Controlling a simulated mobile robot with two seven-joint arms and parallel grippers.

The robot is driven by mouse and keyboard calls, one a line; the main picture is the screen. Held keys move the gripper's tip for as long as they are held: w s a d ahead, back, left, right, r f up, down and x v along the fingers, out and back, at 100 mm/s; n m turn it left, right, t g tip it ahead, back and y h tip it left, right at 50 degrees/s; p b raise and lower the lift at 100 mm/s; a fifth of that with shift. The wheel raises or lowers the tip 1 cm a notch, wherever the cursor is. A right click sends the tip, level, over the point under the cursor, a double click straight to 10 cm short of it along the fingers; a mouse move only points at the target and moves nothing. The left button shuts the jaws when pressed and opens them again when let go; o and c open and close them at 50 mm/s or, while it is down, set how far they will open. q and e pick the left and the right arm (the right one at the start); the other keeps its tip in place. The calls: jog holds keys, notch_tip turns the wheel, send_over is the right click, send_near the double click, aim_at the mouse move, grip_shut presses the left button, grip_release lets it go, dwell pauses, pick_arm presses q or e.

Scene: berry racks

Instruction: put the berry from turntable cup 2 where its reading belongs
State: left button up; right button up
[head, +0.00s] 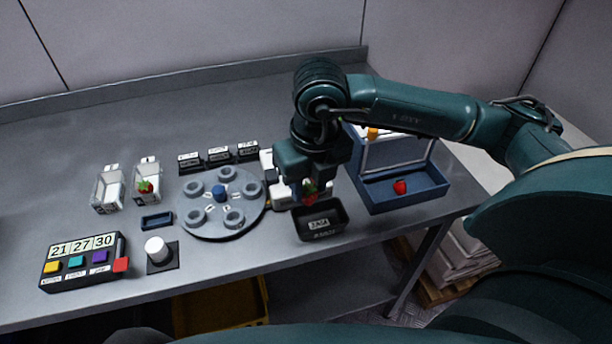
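My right gripper (310,192) points down above the front-right of the turntable area, over the back of a black labelled bin (320,236). A red berry with a bit of green (311,187) shows between its fingers, and the gripper appears shut on it. The grey turntable (221,231) has a blue centre knob (219,192) and several ring-shaped cups, which look empty. The cup numbers are too small to read. A panel (84,262) shows 21, 27 and 30 above coloured buttons. My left gripper is not in view.
A clear container (149,199) holds a red berry; another (108,197) stands left of it. A blue tray (411,203) with a red berry is at right. Black labelled boxes (219,156) stand behind the turntable. A white knob (157,249) is in front. A white device (281,195) is partly hidden.

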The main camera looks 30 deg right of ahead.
aim_at(309, 204)
jog(key=shift+s+f+b, duration=0.1)
jog(key=shift+f+b, duration=0.4)
jog(key=shift+f, duration=0.3)
notch_tip(309, 204, down, 3)
jog(key=shift+r+b, duration=0.15)
jog(key=shift+b, duration=1.05)
jog(key=shift+f+b, duration=0.65)
jog(key=shift+b, duration=0.15)
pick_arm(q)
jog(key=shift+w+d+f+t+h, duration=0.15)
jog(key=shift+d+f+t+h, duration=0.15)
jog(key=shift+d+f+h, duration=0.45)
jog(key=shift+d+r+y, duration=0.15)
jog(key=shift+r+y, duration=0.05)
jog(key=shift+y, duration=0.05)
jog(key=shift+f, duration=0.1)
pick_arm(e)
jog(key=o, duration=0.7)
jog(key=shift+c, duration=0.2)
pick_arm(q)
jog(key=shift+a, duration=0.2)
pick_arm(e)
jog(key=shift+r, duration=0.15)
jog(key=shift+r+p, duration=1.95)
jog(key=shift+r, duration=1)
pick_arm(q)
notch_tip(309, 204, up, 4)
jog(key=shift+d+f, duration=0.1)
